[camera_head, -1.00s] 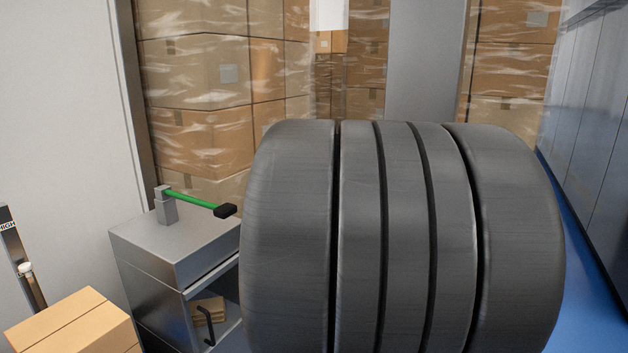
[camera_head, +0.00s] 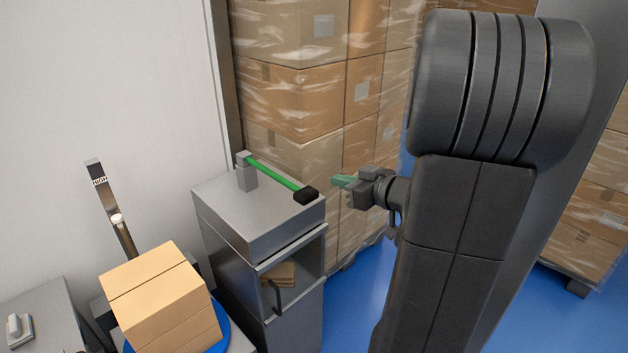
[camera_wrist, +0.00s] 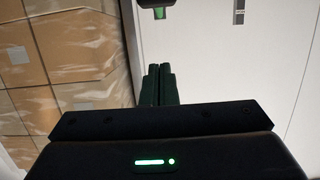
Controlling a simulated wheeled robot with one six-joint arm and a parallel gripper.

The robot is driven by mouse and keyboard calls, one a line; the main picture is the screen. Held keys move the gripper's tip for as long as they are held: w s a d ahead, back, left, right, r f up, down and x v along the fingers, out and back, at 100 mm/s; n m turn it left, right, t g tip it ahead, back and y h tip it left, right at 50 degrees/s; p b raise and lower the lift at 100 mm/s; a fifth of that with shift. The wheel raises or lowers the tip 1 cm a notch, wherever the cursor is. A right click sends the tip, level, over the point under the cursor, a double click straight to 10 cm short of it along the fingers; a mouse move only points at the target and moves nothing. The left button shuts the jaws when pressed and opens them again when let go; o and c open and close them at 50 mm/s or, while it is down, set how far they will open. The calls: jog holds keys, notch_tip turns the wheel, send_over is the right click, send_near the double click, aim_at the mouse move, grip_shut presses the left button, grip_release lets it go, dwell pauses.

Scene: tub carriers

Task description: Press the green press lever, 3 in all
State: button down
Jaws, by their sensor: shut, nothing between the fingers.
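The green press lever (camera_head: 274,174) is a thin green bar with a black end block (camera_head: 306,195). It slopes slightly down to the right from a small grey post on top of a grey metal cabinet (camera_head: 222,205). My gripper (camera_head: 338,181) is just right of the black end block in the head view, with a small gap showing between them. Its green-tinted fingers are shut and empty, and point left. In the wrist view the closed fingers (camera_wrist: 158,84) point at a dark block with a green patch at the top edge, likely the lever's end.
A cardboard box (camera_head: 160,290) sits on a blue round plate at the lower left, by an upright post marked HIGH (camera_head: 98,178). Wrapped carton stacks (camera_head: 300,90) stand behind the cabinet. The cabinet has an open shelf and a dark handle (camera_head: 276,298). Blue floor (camera_head: 352,300) is clear right of it.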

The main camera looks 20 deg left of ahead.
send_over(313, 188)
jog(key=s+d, duration=0.2)
jog(key=s, duration=0.1)
notch_tip(313, 188, down, 2)
jog(key=f, duration=0.1)
jog(key=a+f+p, duration=0.1)
jog(key=f, duration=0.1)
jog(key=shift+w, duration=0.1)
jog(key=shift+d+f, duration=0.1)
jog(key=shift+f, duration=0.65)
